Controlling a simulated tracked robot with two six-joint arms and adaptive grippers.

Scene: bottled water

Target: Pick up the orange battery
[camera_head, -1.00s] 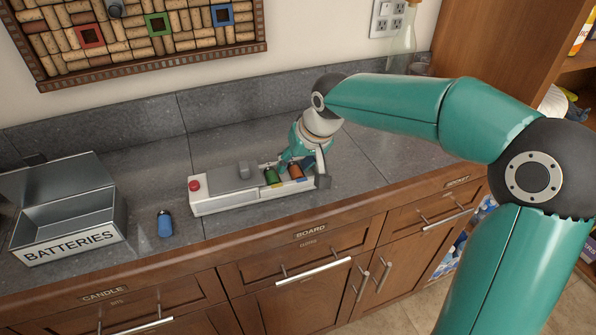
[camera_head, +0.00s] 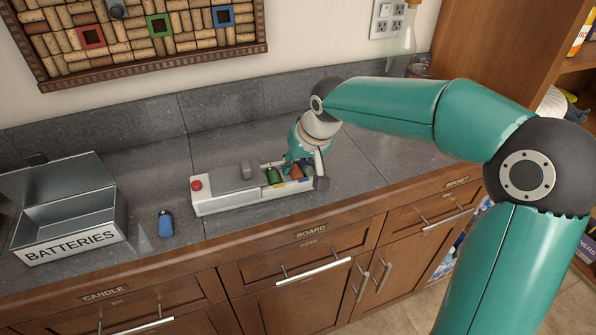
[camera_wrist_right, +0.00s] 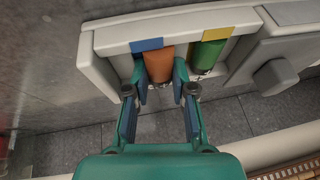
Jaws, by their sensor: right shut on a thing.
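The orange battery (camera_wrist_right: 159,62) sits in a slot of the white battery board, under a blue and yellow marked edge in the right wrist view. It also shows in the head view (camera_head: 296,171), partly hidden by my gripper. My right gripper (camera_wrist_right: 160,75) has one finger on each side of the orange battery and is shut on it. In the head view my right gripper (camera_head: 300,163) reaches down at the right end of the board (camera_head: 240,198). The left gripper is not in view.
A green battery (camera_head: 274,176) sits in the slot beside the orange one. A blue battery (camera_head: 165,223) stands on the grey counter near a metal box marked BATTERIES (camera_head: 70,241). A corkboard (camera_head: 150,40) hangs on the wall. The counter behind the board is clear.

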